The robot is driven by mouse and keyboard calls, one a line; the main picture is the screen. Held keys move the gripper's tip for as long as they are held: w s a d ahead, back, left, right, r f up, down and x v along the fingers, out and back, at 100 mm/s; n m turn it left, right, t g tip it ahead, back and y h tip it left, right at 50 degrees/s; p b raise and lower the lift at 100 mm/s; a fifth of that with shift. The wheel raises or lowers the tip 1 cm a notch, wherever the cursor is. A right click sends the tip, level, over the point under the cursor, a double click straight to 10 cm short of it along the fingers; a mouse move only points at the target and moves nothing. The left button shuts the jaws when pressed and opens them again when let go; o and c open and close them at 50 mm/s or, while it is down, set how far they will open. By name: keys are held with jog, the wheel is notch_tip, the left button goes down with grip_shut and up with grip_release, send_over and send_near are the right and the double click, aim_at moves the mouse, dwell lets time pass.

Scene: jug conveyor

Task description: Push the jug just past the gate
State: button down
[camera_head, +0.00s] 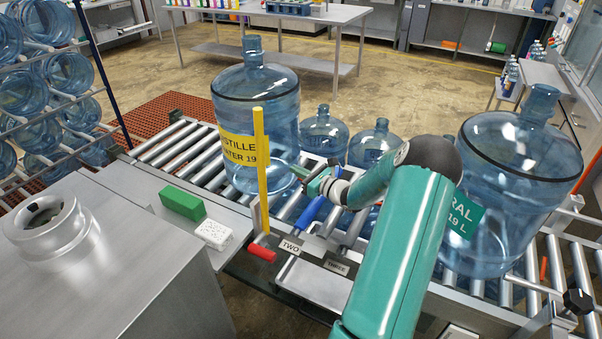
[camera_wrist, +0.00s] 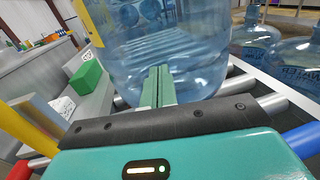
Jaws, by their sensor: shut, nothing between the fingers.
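A large blue jug (camera_head: 262,110) with a yellow label stands upright on the roller conveyor (camera_head: 165,150), behind a thin upright yellow post (camera_head: 261,170) that looks like the gate. My gripper (camera_head: 308,178) is shut and empty at the jug's lower right side. In the wrist view, the closed green fingers (camera_wrist: 158,88) point at the lower wall of the jug (camera_wrist: 185,55); I cannot tell whether they touch it. The yellow post (camera_wrist: 28,130) also shows at the left there. A second large jug (camera_head: 520,150) with a green label stands on the conveyor at the right.
Two smaller jugs (camera_head: 324,134) stand just behind the conveyor. A red handle (camera_head: 262,252) sits at the post's foot. Bare rollers lie left of the jug.

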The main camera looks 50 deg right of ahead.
aim_at(289, 166)
jog(key=w, duration=0.4)
jog(key=shift+a, duration=0.25)
jog(key=shift+s, duration=0.1)
